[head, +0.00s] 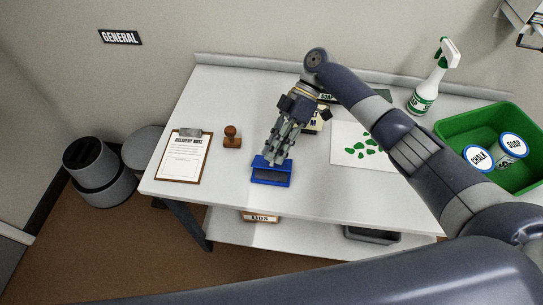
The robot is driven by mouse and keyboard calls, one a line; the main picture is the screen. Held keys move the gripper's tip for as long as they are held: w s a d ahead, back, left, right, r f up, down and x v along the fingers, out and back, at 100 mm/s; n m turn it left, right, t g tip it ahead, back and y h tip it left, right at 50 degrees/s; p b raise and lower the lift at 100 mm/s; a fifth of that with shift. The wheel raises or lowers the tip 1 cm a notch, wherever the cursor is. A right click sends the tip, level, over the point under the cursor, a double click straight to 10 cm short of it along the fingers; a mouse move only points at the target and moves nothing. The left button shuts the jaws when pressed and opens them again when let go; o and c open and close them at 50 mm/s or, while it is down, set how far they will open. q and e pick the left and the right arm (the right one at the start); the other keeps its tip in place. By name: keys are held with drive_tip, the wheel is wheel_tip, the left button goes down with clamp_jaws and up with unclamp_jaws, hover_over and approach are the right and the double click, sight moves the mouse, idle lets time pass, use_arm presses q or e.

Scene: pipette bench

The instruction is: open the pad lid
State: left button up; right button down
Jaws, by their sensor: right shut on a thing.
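The blue pad (271,181) lies near the front edge of the white table, with a dark face showing inside its blue rim. My right gripper (276,160) reaches down onto the back side of the pad and is shut on its blue lid. The fingers cover part of the lid, so its exact angle is hard to tell. My left gripper is not in view.
A wooden stamp (232,137) and a clipboard (182,158) are left of the pad. A white sheet with green shapes (345,155), a spray bottle (425,90) and a green crate (448,126) are to the right. The front strip of table right of the pad is clear.

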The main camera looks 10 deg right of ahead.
idle(0.3)
drive_tip(key=c, duration=1.5)
unclamp_jaws()
drive_tip(key=shift+d, duration=0.1)
drive_tip(key=v, duration=1.2)
drive_tip(key=shift+w, duration=0.1)
